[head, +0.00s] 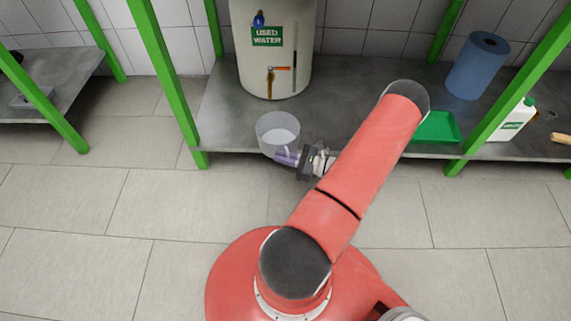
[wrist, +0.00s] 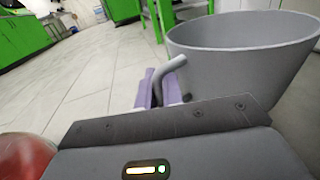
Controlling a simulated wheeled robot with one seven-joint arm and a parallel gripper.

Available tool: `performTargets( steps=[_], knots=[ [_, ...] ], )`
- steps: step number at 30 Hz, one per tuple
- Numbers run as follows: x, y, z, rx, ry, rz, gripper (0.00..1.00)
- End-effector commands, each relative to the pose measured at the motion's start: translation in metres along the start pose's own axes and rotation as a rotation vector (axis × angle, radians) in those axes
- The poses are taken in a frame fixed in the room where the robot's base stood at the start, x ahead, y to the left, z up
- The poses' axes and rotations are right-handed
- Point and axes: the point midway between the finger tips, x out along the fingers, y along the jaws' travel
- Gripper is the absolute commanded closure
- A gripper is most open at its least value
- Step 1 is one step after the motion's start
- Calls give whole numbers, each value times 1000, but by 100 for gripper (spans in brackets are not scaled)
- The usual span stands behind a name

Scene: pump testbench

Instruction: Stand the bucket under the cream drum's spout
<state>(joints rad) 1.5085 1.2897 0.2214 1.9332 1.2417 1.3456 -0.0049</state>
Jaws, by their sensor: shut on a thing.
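The cream drum (head: 252,68) with a "USED WATER" label stands on the grey shelf. Its spout (head: 269,82), a brass tap with an orange lever, points down at the drum's front. The pale grey bucket (head: 278,120) is upright at the shelf's front edge, in front of the drum and apart from it. It also shows large in the wrist view (wrist: 240,65). My gripper (head: 287,158) is shut on the bucket's handle (wrist: 173,65), with lilac fingers (wrist: 160,92) on both sides of it. I cannot tell whether the bucket's base touches the shelf.
The grey shelf (head: 225,118) is clear between bucket and drum. Green posts (head: 168,80) stand left and right (head: 500,95). A blue roll (head: 477,68), a green tray (head: 435,126) and a white canister (head: 513,122) are to the right.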

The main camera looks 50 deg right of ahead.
Motion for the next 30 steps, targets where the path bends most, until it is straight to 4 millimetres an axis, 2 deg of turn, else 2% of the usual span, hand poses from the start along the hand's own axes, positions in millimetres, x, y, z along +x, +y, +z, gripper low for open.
performTargets(
  steps=[8, 30],
  knots=[
    [14, -23, -11, -3, -1, 2, 100],
    [52, -86, -17, -4, -1, 2, 100]
  ],
)
